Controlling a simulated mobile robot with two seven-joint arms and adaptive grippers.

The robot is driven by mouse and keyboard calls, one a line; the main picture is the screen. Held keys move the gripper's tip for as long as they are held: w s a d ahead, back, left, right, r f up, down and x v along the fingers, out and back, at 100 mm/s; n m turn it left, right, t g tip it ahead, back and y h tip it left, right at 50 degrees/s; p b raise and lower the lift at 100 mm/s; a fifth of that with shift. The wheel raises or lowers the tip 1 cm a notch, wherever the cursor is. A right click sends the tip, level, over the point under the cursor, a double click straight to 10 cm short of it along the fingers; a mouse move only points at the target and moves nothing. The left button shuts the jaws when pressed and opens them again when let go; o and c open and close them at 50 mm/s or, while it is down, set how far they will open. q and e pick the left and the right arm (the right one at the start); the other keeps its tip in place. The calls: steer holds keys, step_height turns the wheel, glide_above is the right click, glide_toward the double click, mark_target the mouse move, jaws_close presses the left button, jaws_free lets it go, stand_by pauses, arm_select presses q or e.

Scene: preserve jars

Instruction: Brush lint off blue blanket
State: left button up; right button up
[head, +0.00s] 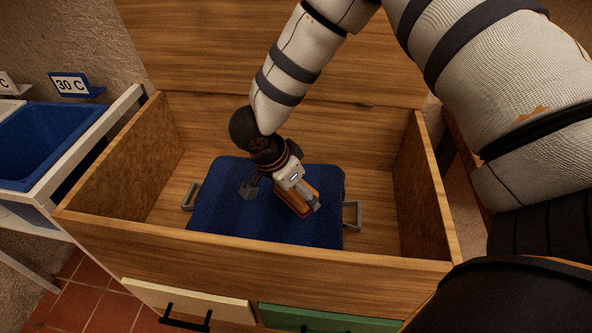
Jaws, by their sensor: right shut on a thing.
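The blue blanket (230,215) lies folded and flat inside an open wooden chest. My right gripper (283,193) reaches down over the blanket's middle. It is shut on a brush (302,208) with an orange-brown body and a reddish lower edge. The brush is tilted and low over the blanket; I cannot tell whether it touches the cloth. The wrist and gripper hide part of the blanket's upper middle. No lint can be made out on the blanket. My left gripper is not in view.
The wooden chest (250,250) has walls all around and a raised lid (200,50) behind. Grey handles (352,215) stand at the blanket's sides. A blue bin (45,140) in a white frame is at the left, beside a "30 C" sign (72,84). Drawer fronts are below.

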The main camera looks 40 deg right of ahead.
steer(key=shift+r, duration=1.85)
